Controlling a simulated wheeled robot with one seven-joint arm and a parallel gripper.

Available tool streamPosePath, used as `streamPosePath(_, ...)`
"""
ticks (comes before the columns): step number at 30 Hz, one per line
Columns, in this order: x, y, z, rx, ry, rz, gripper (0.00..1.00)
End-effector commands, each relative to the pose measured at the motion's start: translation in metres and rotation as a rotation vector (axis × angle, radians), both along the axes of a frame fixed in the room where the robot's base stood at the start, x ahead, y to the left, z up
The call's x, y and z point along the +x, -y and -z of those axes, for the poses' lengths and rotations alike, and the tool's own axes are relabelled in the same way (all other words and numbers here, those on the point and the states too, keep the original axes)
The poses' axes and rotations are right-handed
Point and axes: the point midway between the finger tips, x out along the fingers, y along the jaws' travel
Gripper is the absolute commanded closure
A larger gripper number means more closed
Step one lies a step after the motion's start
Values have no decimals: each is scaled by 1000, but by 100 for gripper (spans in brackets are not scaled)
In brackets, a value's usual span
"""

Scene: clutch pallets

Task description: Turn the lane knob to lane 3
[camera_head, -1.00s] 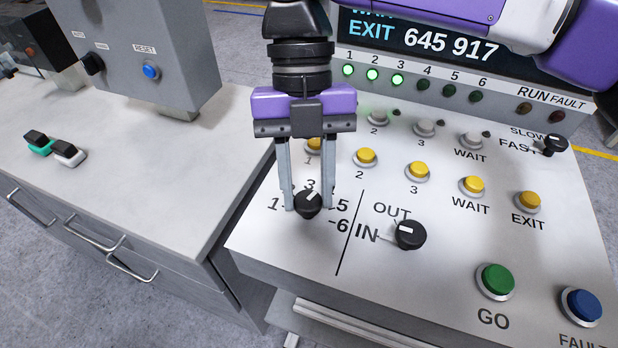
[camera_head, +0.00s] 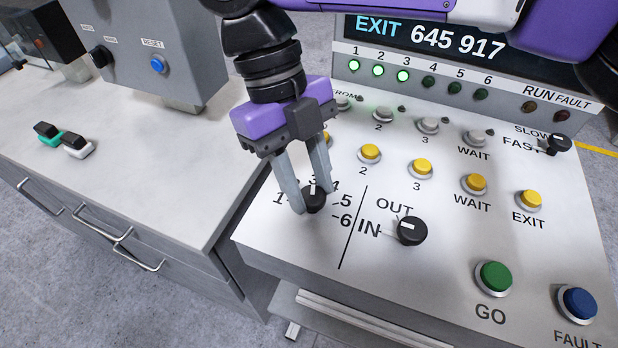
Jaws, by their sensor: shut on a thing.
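The lane knob (camera_head: 316,203) is a small black dial with a white pointer mark, at the left of the sloped white panel (camera_head: 275,238). Printed numbers ring it: 1 to its left, 3 and 4 behind it, 5 and 6 to its right; the 2 is hidden by a finger. The white mark points roughly straight up in the picture, toward the partly covered 3. My gripper (camera_head: 312,198) comes down from above, turned at an angle, with one grey finger at the knob's left front and the other at its right back. It is shut on the knob.
An OUT/IN knob (camera_head: 410,232) sits close to the right, past a black line. Yellow buttons (camera_head: 370,152) stand behind, with green GO (camera_head: 493,277) and blue FAULT (camera_head: 578,303) buttons at right front. A grey cabinet top (camera_head: 150,190) lies left. The display (camera_head: 430,40) reads EXIT 645 917.

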Motion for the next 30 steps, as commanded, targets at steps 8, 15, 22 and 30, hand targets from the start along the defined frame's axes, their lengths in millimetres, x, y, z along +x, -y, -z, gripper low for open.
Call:
streamPosePath(8,1,0,0,0,3,-9,100)
streamPosePath(15,1,0,0,0,3,-9,56)
streamPosePath(22,0,0,0,0,1,-9,45)
streamPosePath(30,3,-3,-10,0,3,-8,45)
